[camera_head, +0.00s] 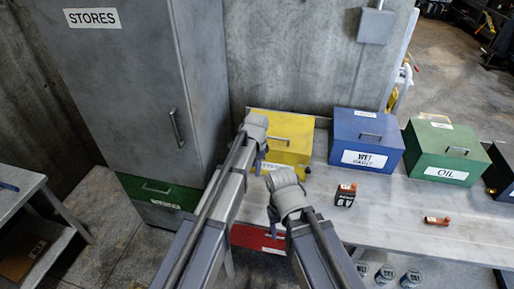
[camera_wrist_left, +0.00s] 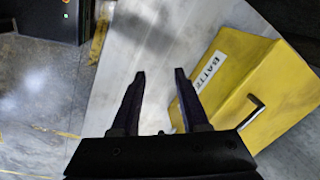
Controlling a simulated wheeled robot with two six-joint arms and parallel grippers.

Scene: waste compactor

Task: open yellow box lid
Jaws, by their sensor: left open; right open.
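The yellow box (camera_head: 290,138) stands at the left end of the metal bench in the head view, partly hidden behind my left arm. Its lid looks closed, with a small handle on top. In the left wrist view the yellow box (camera_wrist_left: 240,88) shows a white label and a dark metal handle (camera_wrist_left: 252,110). My left gripper (camera_wrist_left: 160,78) is open and empty, with its fingers beside the box and apart from the handle. My right gripper (camera_head: 290,190) is in front of the bench, below and right of the left one; its fingers are mostly hidden.
A blue box (camera_head: 367,138) and a green box (camera_head: 442,152) stand right of the yellow box. A small dark battery-like item (camera_head: 345,196) and an orange-topped item (camera_head: 436,220) lie on the bench (camera_head: 390,212). A tall grey cabinet (camera_head: 130,80) stands left.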

